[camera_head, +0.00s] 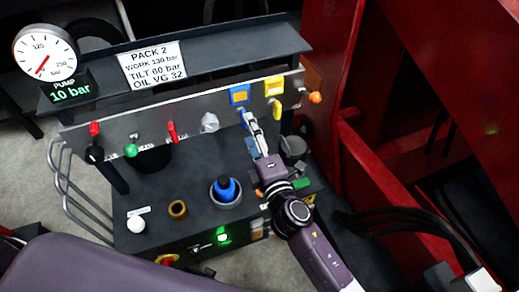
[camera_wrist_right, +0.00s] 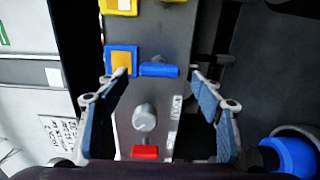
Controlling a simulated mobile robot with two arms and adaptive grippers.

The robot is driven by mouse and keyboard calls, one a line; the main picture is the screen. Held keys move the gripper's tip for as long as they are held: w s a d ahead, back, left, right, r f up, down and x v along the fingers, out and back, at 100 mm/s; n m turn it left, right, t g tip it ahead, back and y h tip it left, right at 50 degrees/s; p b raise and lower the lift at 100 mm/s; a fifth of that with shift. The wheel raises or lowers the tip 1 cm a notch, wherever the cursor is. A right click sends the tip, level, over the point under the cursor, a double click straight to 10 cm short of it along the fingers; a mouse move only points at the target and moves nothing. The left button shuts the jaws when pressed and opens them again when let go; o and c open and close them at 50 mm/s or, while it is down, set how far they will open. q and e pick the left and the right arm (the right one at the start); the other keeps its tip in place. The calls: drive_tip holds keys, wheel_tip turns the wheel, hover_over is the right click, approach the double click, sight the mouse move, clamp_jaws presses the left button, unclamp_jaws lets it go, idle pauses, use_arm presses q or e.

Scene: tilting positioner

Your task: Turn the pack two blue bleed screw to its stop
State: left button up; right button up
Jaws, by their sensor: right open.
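The blue bleed screw shows in the right wrist view as a blue bar-shaped handle (camera_wrist_right: 159,70) beside a blue-framed tag with an orange middle (camera_wrist_right: 121,61). In the head view the blue tag (camera_head: 239,95) stands on the panel, and the screw's handle is mostly hidden by my right gripper. My right gripper (camera_head: 247,116) is at the panel just below the tag. In the wrist view the right gripper (camera_wrist_right: 158,74) is open, its fingers on either side of the blue handle with gaps. I cannot tell its exact depth from the handle. My left gripper is not in view.
A yellow tag (camera_head: 274,86) and yellow handle (camera_head: 277,108) are close right of the blue one. A grey knob (camera_head: 209,122) and red lever (camera_head: 172,132) are left. A pressure gauge (camera_head: 45,52) reads "10 bar" below. A blue-topped object (camera_head: 226,190) stands on the bench.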

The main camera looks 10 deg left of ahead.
drive_tip(key=v, duration=0.9)
